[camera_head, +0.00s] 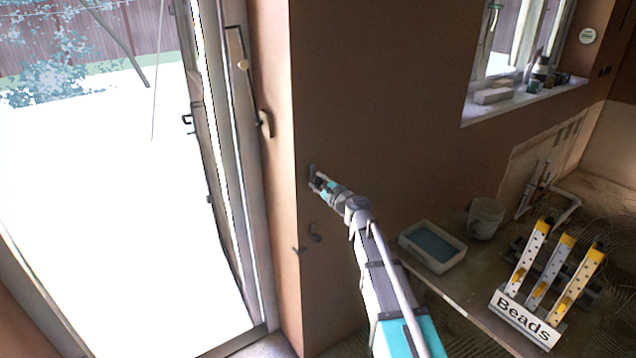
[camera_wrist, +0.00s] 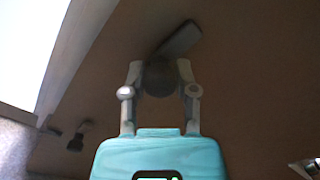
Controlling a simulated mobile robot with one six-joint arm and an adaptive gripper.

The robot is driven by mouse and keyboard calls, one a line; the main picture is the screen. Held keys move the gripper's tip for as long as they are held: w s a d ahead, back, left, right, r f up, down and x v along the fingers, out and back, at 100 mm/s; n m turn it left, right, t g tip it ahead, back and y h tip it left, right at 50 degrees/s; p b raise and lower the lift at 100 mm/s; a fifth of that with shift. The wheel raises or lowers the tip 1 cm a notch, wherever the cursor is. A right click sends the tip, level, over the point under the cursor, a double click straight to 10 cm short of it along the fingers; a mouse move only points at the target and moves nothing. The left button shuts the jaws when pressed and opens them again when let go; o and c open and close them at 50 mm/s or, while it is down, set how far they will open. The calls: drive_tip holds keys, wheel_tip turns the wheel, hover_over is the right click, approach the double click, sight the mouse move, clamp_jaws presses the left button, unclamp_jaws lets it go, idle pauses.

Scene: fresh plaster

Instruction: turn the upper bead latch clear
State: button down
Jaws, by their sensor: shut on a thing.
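The upper bead latch (camera_head: 312,170) is a small dark fitting on the brown plaster wall, just right of the wall's corner by the glass door. In the wrist view the upper latch (camera_wrist: 179,41) shows a round dark hub and a flat arm slanting up to the right. My gripper (camera_head: 317,181) is at it, and in the wrist view my gripper (camera_wrist: 160,72) has one finger on each side of the hub, shut on it. The fingers hide part of the latch in the head view. A lower latch (camera_head: 314,232) sits below, free of my gripper.
A bench (camera_head: 462,292) at the right holds a white tray (camera_head: 433,247) with blue content, a bucket (camera_head: 486,218) and a "Beads" rack (camera_head: 525,318) with yellow and grey strips. The glass door (camera_head: 120,200) is left of the corner. A window sill (camera_head: 515,103) holds several items.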

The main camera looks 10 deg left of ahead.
idle(0.3)
drive_tip(key=shift+c, duration=1.9)
unclamp_jaws()
drive_tip(key=v, duration=1.2)
